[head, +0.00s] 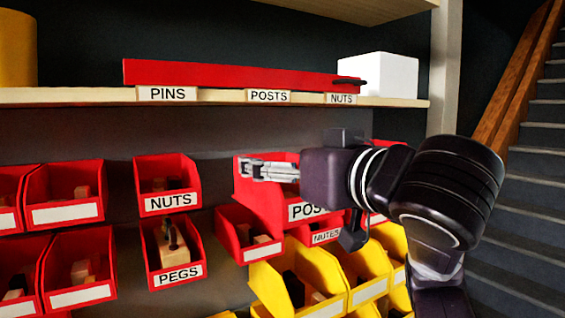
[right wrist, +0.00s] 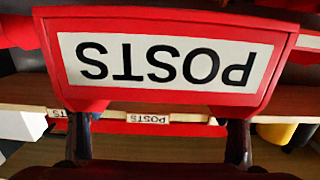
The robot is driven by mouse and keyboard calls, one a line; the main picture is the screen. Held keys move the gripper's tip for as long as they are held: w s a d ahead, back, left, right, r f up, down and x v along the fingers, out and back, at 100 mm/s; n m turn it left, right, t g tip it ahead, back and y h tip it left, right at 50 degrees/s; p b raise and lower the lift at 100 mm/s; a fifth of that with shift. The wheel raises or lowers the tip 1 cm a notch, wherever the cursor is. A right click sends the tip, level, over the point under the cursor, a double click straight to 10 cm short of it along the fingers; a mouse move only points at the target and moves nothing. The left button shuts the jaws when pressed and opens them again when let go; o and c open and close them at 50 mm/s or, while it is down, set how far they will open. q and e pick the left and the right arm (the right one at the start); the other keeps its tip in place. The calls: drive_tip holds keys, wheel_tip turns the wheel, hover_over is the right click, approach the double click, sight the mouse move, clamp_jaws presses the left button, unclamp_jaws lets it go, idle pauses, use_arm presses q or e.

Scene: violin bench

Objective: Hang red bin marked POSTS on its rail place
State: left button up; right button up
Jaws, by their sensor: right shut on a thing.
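The red bin marked POSTS (head: 262,205) is held in my right gripper (head: 270,171), in front of the bin wall and below the shelf. Its white label is partly hidden by my arm in the head view. In the right wrist view the bin's front (right wrist: 165,60) fills the top, its label upside down, with a dark finger near each lower corner. A long red rail (head: 230,75) lies along the shelf. A POSTS tag (head: 269,96) is on the shelf edge beneath it, between the PINS tag (head: 167,94) and the NUTS tag (head: 341,98). My left gripper is not in view.
Red bins NUTS (head: 172,202) and PEGS (head: 180,275) hang at the left, with other red bins around them. Yellow bins (head: 320,285) are below my right arm. A white box (head: 385,75) stands at the shelf's right end. Stairs (head: 530,210) are at right.

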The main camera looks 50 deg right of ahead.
sight(261, 156)
drive_tip(key=shift+w+d, duration=0.1)
drive_tip(key=shift+w, duration=0.45)
drive_tip(key=shift+w+d+f, duration=0.1)
drive_tip(key=shift+w+d, duration=0.15)
drive_tip(key=shift+w, duration=0.4)
drive_tip(key=shift+b+x, duration=0.4)
drive_tip(key=shift+x, duration=2.25)
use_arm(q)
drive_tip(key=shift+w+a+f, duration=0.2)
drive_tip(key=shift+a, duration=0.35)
use_arm(e)
drive_tip(key=d+x, duration=0.2)
drive_tip(key=x, duration=0.7)
drive_tip(key=shift+s+r, duration=0.3)
drive_tip(key=shift+r, duration=0.1)
use_arm(q)
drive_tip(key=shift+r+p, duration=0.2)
drive_tip(key=shift+p, duration=0.2)
use_arm(e)
drive_tip(key=shift+a+r, duration=0.1)
drive_tip(key=shift+r, duration=0.05)
use_arm(q)
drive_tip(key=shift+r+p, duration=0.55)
drive_tip(key=shift+p, duration=0.05)
use_arm(e)
drive_tip(key=shift+x, duration=1.55)
